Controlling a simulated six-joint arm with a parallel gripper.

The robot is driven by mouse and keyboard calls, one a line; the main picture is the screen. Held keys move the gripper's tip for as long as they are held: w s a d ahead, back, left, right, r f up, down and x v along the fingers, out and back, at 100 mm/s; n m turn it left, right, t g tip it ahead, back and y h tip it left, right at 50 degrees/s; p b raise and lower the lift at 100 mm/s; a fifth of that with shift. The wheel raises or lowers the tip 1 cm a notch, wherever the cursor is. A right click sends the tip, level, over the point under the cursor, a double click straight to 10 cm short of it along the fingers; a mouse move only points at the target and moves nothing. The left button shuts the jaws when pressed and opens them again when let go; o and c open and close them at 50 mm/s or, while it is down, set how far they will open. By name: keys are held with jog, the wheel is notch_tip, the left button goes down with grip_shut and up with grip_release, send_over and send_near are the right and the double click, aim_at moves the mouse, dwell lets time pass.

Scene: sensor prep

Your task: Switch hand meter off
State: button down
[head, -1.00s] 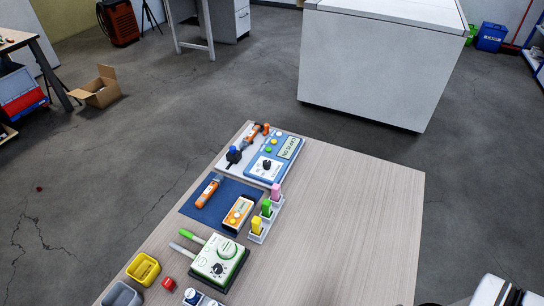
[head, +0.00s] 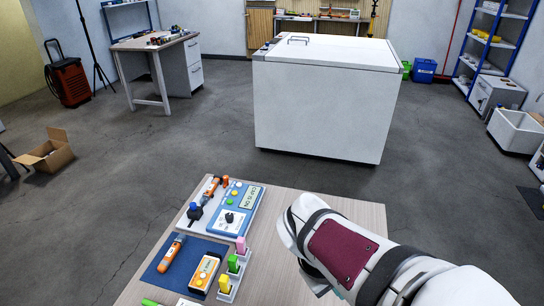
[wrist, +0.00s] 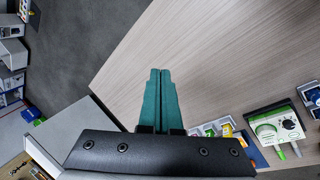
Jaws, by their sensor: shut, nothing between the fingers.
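The hand meter (head: 205,272), orange and white with a dark-framed face and a yellow round part, lies on the blue mat (head: 154,276) in the head view. Its switch setting is too small to read. My gripper (wrist: 160,73) shows in the wrist view with its two teal fingers together and nothing between them. It is over the wooden table (wrist: 185,60), apart from the devices. In the head view my arm reaches in from the right and my fingertips are hidden. In the wrist view the hand meter is mostly hidden behind the dark gripper body.
An orange pen-like tool (head: 171,252) lies left of the meter. A rack with pink, green and yellow pieces (head: 235,266) stands to its right. A blue bench meter (head: 236,209) is behind.

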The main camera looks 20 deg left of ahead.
jog(key=w+a+f+n+t, duration=0.1)
jog(key=w+a+n+t, duration=0.1)
jog(key=w+a+n, duration=0.4)
jog(key=n+t+y, duration=0.4)
jog(key=n, duration=1)
send_over(201, 280)
notch_tip(201, 280, down, 7)
jog(key=shift+f, duration=0.15)
jog(key=shift+s, duration=0.1)
jog(key=shift+f, duration=4.4)
jog(key=shift+f, duration=0.4)
